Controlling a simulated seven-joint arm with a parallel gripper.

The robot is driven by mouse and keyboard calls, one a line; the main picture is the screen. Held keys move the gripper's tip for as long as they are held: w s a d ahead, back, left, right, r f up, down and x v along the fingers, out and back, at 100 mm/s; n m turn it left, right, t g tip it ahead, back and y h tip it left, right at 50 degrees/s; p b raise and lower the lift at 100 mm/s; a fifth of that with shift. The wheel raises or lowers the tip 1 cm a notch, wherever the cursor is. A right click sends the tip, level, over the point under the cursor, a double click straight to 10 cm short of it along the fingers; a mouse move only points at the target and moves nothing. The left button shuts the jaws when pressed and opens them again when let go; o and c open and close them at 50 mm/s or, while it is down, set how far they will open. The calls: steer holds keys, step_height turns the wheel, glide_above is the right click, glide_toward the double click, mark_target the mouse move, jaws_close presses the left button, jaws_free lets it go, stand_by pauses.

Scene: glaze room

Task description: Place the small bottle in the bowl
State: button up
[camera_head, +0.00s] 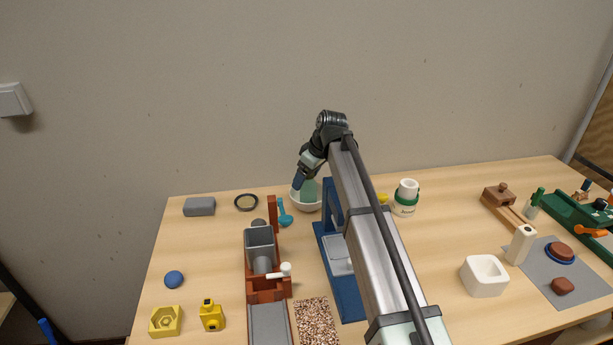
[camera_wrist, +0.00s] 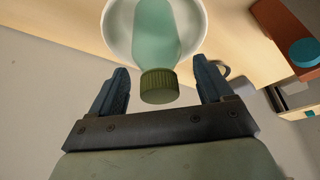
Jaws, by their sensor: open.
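The small bottle (camera_wrist: 155,35) is pale green with an olive ribbed cap. In the wrist view it lies across the inside of the white bowl (camera_wrist: 193,48), its cap end pointing toward my gripper. In the head view the bottle (camera_head: 308,189) shows as a green patch within the bowl (camera_head: 303,206) at the back of the table, partly behind my arm. My gripper (camera_wrist: 162,70) is open, with a finger on each side of the cap and gaps between. In the head view my gripper (camera_head: 298,184) is at the bowl's left side.
A teal scoop (camera_head: 285,218) and a reddish-brown stand with a grey hopper (camera_head: 260,243) are left of the bowl. A blue stand (camera_head: 330,240) is close on its right. A black ring (camera_head: 246,202) and grey block (camera_head: 199,206) lie farther left.

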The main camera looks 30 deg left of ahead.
steer(key=shift+r, duration=0.1)
steer(key=shift+r, duration=0.2)
steer(key=v, duration=1.2)
